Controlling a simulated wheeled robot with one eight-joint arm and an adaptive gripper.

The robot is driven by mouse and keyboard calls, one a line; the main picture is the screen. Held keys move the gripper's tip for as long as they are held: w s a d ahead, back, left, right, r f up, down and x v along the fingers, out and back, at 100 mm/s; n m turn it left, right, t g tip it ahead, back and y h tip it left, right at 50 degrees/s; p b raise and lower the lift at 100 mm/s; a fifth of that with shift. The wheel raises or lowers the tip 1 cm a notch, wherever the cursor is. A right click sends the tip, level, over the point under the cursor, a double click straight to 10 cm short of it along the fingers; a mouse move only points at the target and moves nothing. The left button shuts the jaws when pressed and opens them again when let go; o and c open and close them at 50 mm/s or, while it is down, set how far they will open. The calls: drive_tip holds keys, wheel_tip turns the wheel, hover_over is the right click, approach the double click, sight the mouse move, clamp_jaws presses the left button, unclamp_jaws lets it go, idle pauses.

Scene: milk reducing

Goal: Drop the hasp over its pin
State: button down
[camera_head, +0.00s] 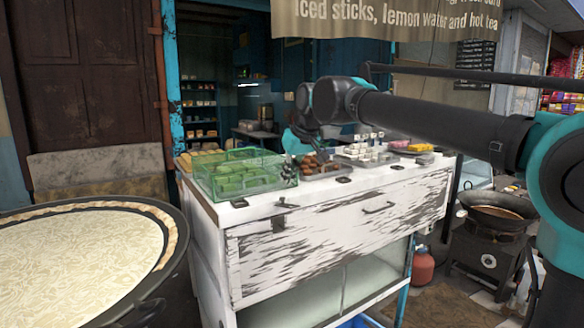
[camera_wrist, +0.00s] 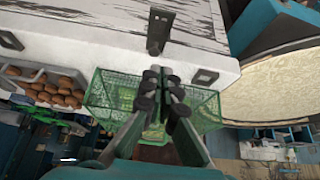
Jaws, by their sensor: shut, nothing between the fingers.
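The hasp (camera_wrist: 158,28) is a dark metal strap at the front edge of the white counter, at top centre in the wrist view. In the head view the dark hasp fittings (camera_head: 279,221) sit on the counter's front, near its left end. I cannot make out the pin or whether the strap is over it. My gripper (camera_wrist: 160,76) is shut and empty in the wrist view, above the green basket and apart from the hasp, which lies beyond the fingertips. In the head view my gripper is too small and dark to read beside the basket.
The green mesh basket (camera_head: 236,174) stands on the white counter (camera_head: 330,232). Trays of brown balls (camera_head: 318,166) and sweets are to its right. Dark metal plates (camera_wrist: 205,77) lie on the counter's edge. A wide pan of milk (camera_head: 75,262) stands left; a stove with a wok (camera_head: 495,219) stands right.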

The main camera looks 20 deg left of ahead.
sight(284, 206)
drive_tip(key=x, duration=0.3)
drive_tip(key=shift+w+a+f, duration=0.1)
drive_tip(key=shift+f, duration=0.15)
drive_tip(key=shift+s+d+f, duration=0.15)
drive_tip(key=shift+f, duration=0.4)
drive_tip(key=shift+s+d+f, duration=0.15)
drive_tip(key=shift+d+f, duration=0.05)
drive_tip(key=shift+f, duration=0.35)
drive_tip(key=shift+s+d+f, duration=0.1)
drive_tip(key=shift+d+f, duration=0.05)
drive_tip(key=shift+f, duration=0.6)
